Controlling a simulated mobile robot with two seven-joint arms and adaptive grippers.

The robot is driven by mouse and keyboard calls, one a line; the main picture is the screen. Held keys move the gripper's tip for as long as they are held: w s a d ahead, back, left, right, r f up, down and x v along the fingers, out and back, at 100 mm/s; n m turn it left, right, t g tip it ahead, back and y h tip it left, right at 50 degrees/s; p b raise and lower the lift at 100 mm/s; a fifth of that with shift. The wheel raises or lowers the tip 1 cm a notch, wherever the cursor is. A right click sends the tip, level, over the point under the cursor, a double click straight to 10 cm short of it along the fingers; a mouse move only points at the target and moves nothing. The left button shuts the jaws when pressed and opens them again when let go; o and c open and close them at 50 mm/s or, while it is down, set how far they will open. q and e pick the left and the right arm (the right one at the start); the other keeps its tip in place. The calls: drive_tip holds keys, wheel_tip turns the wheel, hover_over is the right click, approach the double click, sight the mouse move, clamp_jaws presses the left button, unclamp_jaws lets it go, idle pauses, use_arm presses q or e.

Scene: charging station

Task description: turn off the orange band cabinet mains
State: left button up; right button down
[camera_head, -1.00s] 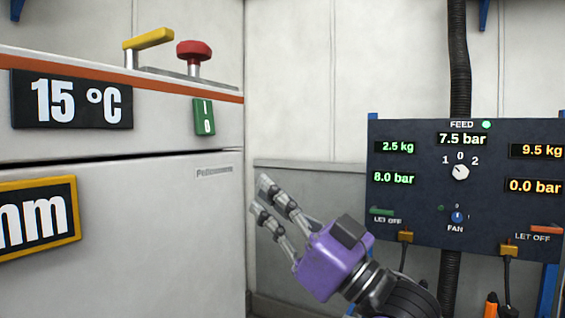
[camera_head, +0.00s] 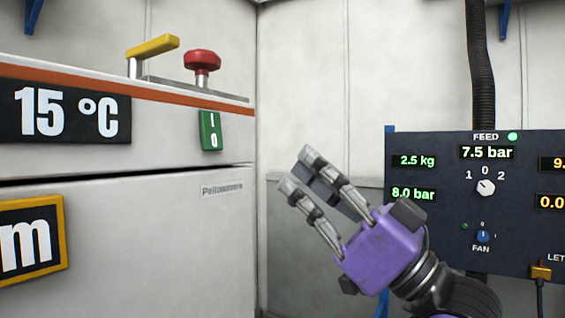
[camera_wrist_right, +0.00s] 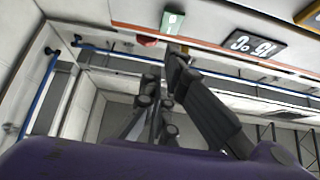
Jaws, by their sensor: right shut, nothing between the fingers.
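The orange band cabinet (camera_head: 150,225) is a white cabinet at the left of the head view, with an orange stripe (camera_head: 160,102) near its top edge. Its green mains switch (camera_head: 209,131), marked I and 0, sits on the front near the right corner. The switch also shows at the top of the right wrist view (camera_wrist_right: 172,22). My purple right gripper (camera_head: 298,170) is shut and empty. It is to the right of and below the switch, apart from it, with its fingers pointing up and left. My left gripper is not in view.
A yellow lever (camera_head: 152,46) and a red mushroom button (camera_head: 202,58) stand on the cabinet top. A 15 °C sign (camera_head: 64,112) is on its front. A dark feed panel (camera_head: 450,225) with dials and readouts is at the right, behind my right arm.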

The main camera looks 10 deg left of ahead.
sight(211, 131)
use_arm(q)
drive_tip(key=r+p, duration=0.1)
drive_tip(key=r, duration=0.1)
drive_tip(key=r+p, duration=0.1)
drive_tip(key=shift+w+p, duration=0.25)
drive_tip(key=shift+p, duration=0.1)
use_arm(e)
drive_tip(key=a+f+x, duration=0.1)
drive_tip(key=f+x, duration=0.1)
drive_tip(key=x, duration=0.9)
drive_tip(key=shift+w+a, duration=0.3)
drive_tip(key=shift+a, duration=0.2)
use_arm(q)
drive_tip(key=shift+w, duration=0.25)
